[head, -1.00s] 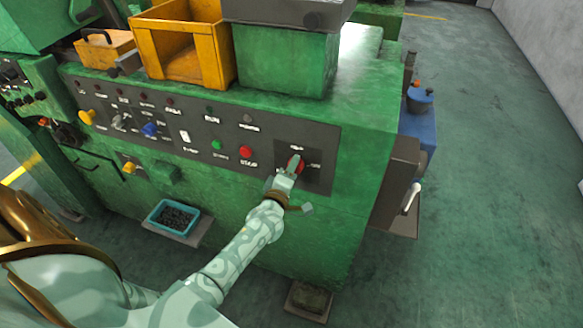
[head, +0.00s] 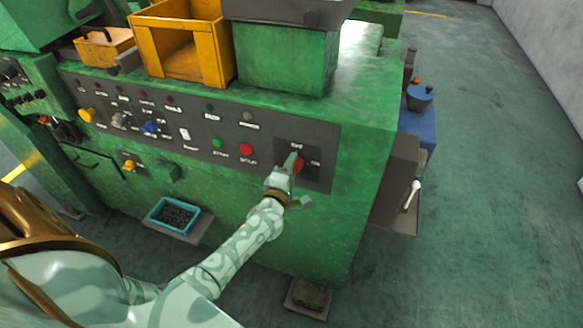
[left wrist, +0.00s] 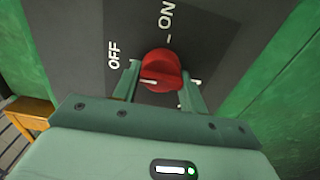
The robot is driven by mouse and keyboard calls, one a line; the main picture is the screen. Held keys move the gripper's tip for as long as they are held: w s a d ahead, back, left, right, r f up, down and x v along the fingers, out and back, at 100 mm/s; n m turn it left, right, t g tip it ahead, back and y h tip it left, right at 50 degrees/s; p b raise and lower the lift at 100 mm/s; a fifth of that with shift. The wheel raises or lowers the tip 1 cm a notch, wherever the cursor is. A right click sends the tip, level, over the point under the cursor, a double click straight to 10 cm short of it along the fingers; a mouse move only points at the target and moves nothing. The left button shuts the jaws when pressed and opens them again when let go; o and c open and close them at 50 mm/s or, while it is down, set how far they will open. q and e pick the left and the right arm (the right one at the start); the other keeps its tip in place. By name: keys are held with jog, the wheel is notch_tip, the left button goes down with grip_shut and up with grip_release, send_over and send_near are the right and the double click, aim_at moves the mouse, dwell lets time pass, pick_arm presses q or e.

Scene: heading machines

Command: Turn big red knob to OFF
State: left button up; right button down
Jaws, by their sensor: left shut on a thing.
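The big red knob (head: 299,166) sits on a dark plate at the right end of the machine's control panel. My left gripper (head: 291,167) is on it, and its hand partly hides the knob in the head view. In the left wrist view the knob (left wrist: 160,66) is between the two fingers of my left gripper (left wrist: 162,88), which is shut on it. A white mark on the knob points left in that view. A third label is mostly hidden. My right gripper is out of view.
A red push button (head: 246,150) and a green one (head: 217,143) are left of the knob. A blue bin (head: 174,217) sticks out below the panel. A grey box with a white-tipped lever (head: 412,194) is at the machine's right. The floor there is clear.

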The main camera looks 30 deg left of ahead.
pick_arm(q)
jog(key=o, duration=1)
jog(key=shift+c, duration=0.2)
jog(key=p+v, duration=0.1)
jog(key=v, duration=1.5)
jog(key=shift+p, duration=0.4)
jog(key=shift+s+d, duration=0.15)
